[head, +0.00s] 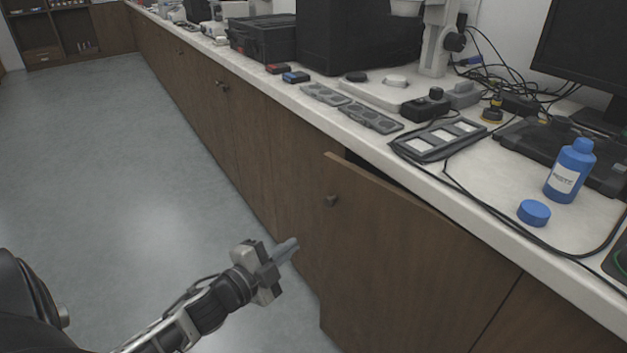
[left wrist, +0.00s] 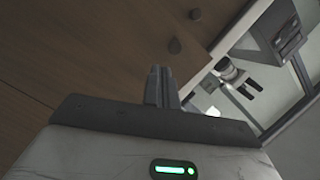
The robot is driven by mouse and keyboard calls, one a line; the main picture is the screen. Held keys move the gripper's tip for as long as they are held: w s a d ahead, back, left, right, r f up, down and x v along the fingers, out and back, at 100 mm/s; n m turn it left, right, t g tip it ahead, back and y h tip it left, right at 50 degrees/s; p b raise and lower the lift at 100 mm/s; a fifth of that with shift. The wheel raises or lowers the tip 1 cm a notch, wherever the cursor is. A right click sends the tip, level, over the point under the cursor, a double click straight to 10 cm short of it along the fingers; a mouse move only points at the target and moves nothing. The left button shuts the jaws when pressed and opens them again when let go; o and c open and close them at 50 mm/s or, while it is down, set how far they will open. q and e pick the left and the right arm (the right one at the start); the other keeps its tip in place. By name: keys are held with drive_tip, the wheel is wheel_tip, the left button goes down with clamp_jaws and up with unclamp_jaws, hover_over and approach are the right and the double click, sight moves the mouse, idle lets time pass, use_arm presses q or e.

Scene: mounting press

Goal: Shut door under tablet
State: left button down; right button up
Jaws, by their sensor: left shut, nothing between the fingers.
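The brown wooden door (head: 400,255) under the counter stands ajar. Its free left edge sticks out from the cabinet front, and a dark gap shows behind its top edge. A small dark knob (head: 330,201) is near its upper left corner. My left gripper (head: 292,245) is shut and empty, just left of the door's free edge in the head view; I cannot tell if it touches. In the left wrist view its shut fingers (left wrist: 160,85) point toward brown wood panels with two dark knobs (left wrist: 175,46). I cannot tell which counter item is the tablet.
The white counter (head: 475,190) above holds a blue bottle (head: 570,170), a blue cap (head: 534,212), a dark frame with pale panels (head: 438,140), cables and a monitor (head: 585,50). The grey floor (head: 130,170) at left is clear.

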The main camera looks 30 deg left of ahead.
use_arm(q)
drive_tip(key=w+a+r+m+h, duration=0.1)
drive_tip(key=a+r+m+h, duration=0.1)
drive_tip(key=a+r+m, duration=0.3)
drive_tip(key=m, duration=0.2)
approach(329, 184)
drive_tip(key=shift+t, duration=0.3)
drive_tip(key=x, duration=0.6)
drive_tip(key=shift+w+d+f, duration=0.1)
drive_tip(key=shift+w+f, duration=0.2)
drive_tip(key=shift+w, duration=0.1)
use_arm(e)
drive_tip(key=shift+s+f, duration=0.25)
drive_tip(key=shift+s, duration=0.2)
drive_tip(key=shift+d, duration=0.1)
